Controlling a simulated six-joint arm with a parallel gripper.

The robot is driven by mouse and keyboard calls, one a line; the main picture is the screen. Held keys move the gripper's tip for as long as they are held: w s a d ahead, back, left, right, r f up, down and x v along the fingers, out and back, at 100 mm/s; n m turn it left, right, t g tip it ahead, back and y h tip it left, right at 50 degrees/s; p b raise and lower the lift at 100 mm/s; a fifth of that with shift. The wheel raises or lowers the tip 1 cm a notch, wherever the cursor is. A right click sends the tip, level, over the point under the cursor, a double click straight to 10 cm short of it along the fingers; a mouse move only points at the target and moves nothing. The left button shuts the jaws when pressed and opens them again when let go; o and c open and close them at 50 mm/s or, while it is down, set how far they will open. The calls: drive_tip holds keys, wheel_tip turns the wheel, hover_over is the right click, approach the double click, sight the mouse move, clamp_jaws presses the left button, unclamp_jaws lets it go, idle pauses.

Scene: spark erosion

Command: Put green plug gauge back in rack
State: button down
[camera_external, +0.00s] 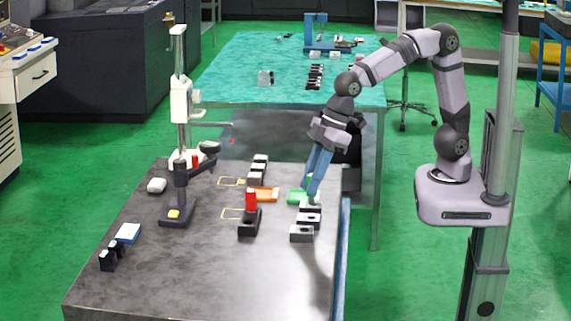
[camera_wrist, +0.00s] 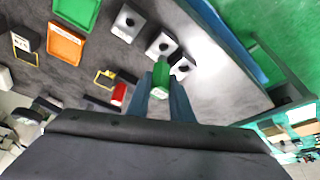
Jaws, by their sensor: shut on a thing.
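My gripper (camera_wrist: 161,88) is shut on the green plug gauge (camera_wrist: 161,74), which stands out between the two fingertips in the wrist view. The rack shows as a row of light blocks with dark round holes: one block (camera_wrist: 129,22), a middle block (camera_wrist: 162,46) and an end block (camera_wrist: 184,67) beside the gauge. In the external view my gripper (camera_external: 312,194) points down at the far block (camera_external: 311,204) of the row. The middle block (camera_external: 308,219) and near block (camera_external: 301,234) have open holes. I cannot tell whether the gauge touches a block.
A red gauge (camera_external: 251,200) stands in a dark block (camera_external: 248,226). A tall measuring stand (camera_external: 180,120) is at the left.

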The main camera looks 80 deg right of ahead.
drive_tip(key=shift+d+r+p, duration=0.15)
drive_tip(key=shift+r+p, duration=0.25)
drive_tip(key=shift+p, duration=0.1)
drive_tip(key=shift+d+p, duration=0.15)
drive_tip(key=shift+p, duration=0.5)
drive_tip(key=shift+s+d+f+p, duration=0.25)
drive_tip(key=shift+f+p, duration=0.15)
drive_tip(key=shift+p, duration=0.5)
drive_tip(key=shift+w+d+f+p, duration=0.15)
drive_tip(key=shift+f+p, duration=0.15)
drive_tip(key=shift+p, duration=0.55)
drive_tip(key=w+a+r+p, duration=0.1)
drive_tip(key=w+a+p, duration=0.2)
drive_tip(key=w, duration=0.5)
drive_tip(key=w+a+r+p, duration=0.2)
drive_tip(key=w+a+p, duration=0.1)
drive_tip(key=w, duration=0.4)
drive_tip(key=shift+w+r, duration=0.25)
drive_tip(key=shift+w, duration=0.15)
drive_tip(key=shift+a+f, duration=0.1)
drive_tip(key=shift+f, duration=0.05)
